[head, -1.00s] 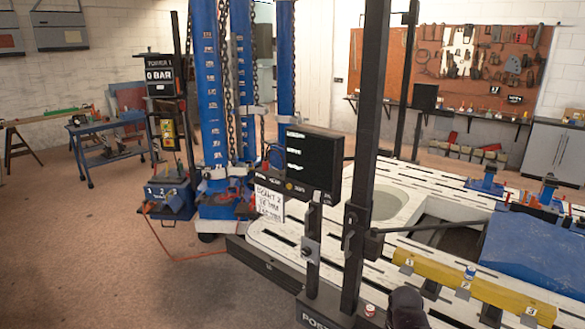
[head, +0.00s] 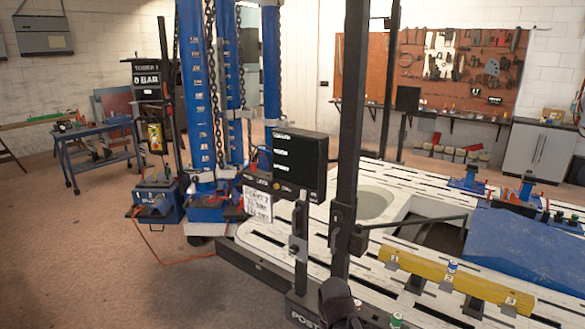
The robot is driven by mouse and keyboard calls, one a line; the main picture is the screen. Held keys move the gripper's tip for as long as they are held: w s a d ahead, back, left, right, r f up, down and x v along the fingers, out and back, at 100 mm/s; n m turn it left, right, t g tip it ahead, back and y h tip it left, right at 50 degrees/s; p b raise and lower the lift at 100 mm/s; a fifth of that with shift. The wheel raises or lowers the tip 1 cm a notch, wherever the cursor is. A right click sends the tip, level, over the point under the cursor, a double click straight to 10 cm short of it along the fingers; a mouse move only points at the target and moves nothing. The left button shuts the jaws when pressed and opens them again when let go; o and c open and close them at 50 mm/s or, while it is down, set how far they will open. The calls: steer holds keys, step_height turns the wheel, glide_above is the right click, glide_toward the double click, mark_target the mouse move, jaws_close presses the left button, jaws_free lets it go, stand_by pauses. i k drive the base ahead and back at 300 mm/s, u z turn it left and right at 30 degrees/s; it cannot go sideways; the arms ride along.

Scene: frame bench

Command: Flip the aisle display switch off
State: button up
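A black display box (head: 298,162) with white text lines stands on a dark post at the bench's near left corner. A lower strip (head: 272,186) with a small yellow knob runs under its screen. A grey bracket or small plate (head: 298,248) sits lower on the same post. I cannot tell which of these parts is the aisle display switch, or its position. A dark rounded part, seemingly my gripper (head: 340,302), shows at the bottom edge, below the display and in front of the post base. Its fingertips cannot be made out, and nothing is visibly held.
A tall black post (head: 350,120) with a side arm stands right of the display. Blue towers (head: 200,90) with chains are behind left. The slotted white bench (head: 400,270) carries a yellow beam (head: 440,274). Floor at left is open.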

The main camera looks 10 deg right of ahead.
mark_target(302, 195)
steer(key=k, duration=1.35)
steer(key=u, duration=0.4)
steer(key=i, duration=1.95)
steer(key=z, duration=0.65)
